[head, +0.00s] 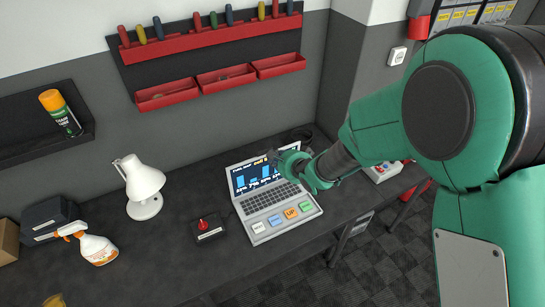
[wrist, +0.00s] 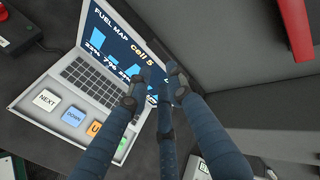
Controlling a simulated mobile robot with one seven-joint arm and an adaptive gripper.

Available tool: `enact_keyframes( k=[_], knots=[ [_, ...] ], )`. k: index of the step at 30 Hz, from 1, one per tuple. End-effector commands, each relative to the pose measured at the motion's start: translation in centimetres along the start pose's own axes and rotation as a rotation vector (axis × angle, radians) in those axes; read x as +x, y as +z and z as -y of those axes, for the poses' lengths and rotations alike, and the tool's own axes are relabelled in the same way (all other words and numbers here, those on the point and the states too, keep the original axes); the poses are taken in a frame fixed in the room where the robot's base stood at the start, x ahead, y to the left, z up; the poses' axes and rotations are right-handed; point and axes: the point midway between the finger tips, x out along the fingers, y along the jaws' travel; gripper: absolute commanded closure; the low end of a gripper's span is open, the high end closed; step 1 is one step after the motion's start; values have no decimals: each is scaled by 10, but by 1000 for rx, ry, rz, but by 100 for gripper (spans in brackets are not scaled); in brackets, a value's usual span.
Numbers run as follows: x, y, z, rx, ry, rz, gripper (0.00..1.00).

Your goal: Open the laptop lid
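The laptop stands on the dark workbench with its lid (head: 252,176) raised and its lit screen facing out. In the wrist view the screen (wrist: 108,50) reads "FUEL MAP" and "Cell 5" above blue bars. The laptop's keyboard base (head: 270,204) lies flat, with large coloured keys along its front. My gripper (head: 290,163) is at the right part of the screen, above the keyboard's right end. In the wrist view its dark blue fingers (wrist: 158,80) come close together over the screen's right edge. They hide part of that edge; contact and finger closure are unclear. Nothing shows held between them.
A spray bottle (head: 92,245) is at the bench's left. Red wall bins (head: 225,79) hang above. The bench front before the laptop is clear.

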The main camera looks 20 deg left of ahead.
Motion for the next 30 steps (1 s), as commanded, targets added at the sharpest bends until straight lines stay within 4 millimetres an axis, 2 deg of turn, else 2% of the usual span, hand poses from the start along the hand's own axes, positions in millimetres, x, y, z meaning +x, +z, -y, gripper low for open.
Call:
enact_keyframes(
  k=[3,9,15,24,25,28,30],
  knots=[
    [-17,0,1,-1,-1,-1,80],
    [-36,0,0,0,-1,0,80],
    [-45,0,0,0,0,0,80],
    [-46,0,0,-1,0,0,80],
    [-46,0,0,0,0,0,82],
    [-46,0,-1,0,-1,1,100],
    [-45,0,-2,0,-6,2,100]
  ],
)
